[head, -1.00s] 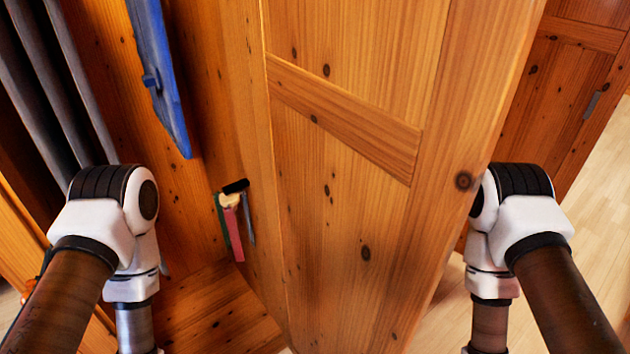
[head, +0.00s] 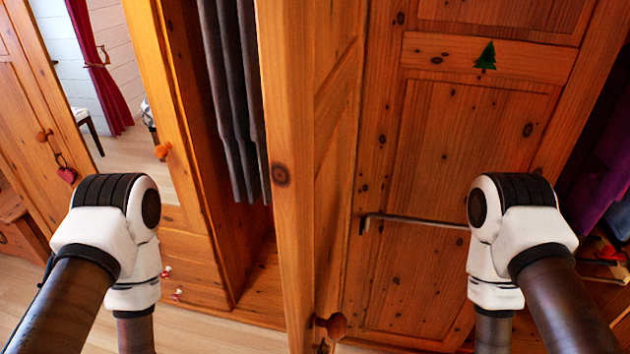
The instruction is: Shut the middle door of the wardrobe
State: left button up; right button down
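A wooden wardrobe door (head: 292,190) stands open and nearly edge-on in the middle of the head view. A round wooden knob (head: 333,325) shows low on it. Left of it is an open compartment with grey hanging cloth (head: 235,90). Right of it a wide wooden door panel (head: 470,150) faces me, with a green tree ornament (head: 486,57) and a metal bar (head: 415,221). I cannot tell for certain which is the middle door. My two arms come in from the lower left and lower right. Both grippers are out of view below the frame.
A mirrored door (head: 160,60) with a wooden knob (head: 162,150) is at the left. A door with a red heart (head: 67,175) stands at the far left. Purple clothes (head: 600,150) hang at the far right. Bare floor (head: 115,320) shows at lower left.

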aim_at(311, 52)
jog(key=l, duration=0.25)
jog(key=k+l+u, duration=0.25)
jog(key=k+l, duration=0.6)
jog(key=l, duration=0.15)
